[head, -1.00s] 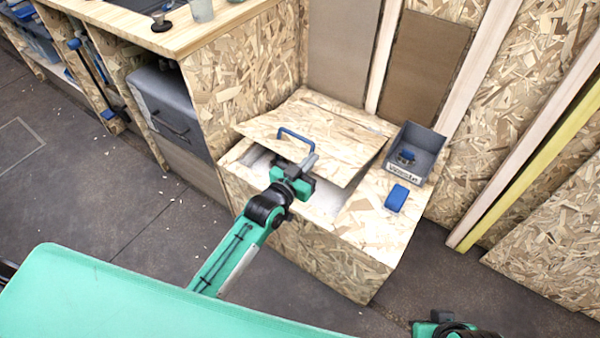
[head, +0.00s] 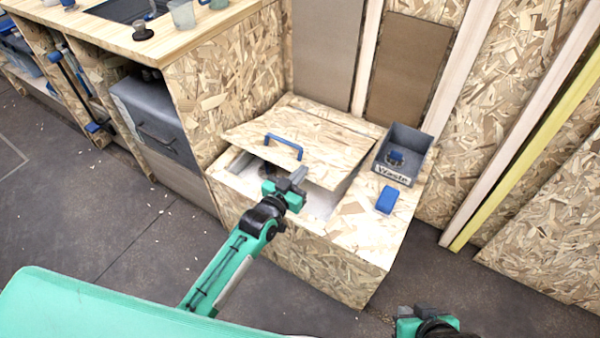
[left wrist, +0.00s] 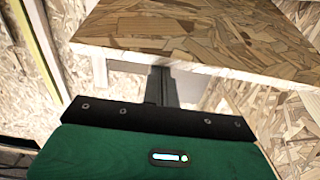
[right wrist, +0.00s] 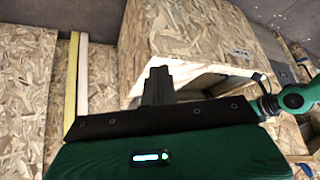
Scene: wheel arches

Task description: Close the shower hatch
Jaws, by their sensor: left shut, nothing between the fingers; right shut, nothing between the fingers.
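The shower hatch (head: 300,145) is a wood-chip lid with a blue handle (head: 283,141) on top of a low wooden box (head: 310,250). It stands partly open, tilted, its front edge raised above a pale opening (head: 318,203). My left gripper (head: 298,176) is shut and empty, at the raised front edge, below the handle. In the left wrist view the lid's edge (left wrist: 200,62) lies just beyond the fingers; contact cannot be told. My right gripper (head: 404,312) is shut and empty, low in front of the box. The right wrist view shows the box (right wrist: 180,40).
A grey waste bin (head: 403,153) and a blue block (head: 387,200) stand on the box's right side. A counter (head: 180,45) with a grey case (head: 155,115) below is at left. Boards (head: 540,150) lean at right. The floor in front is clear.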

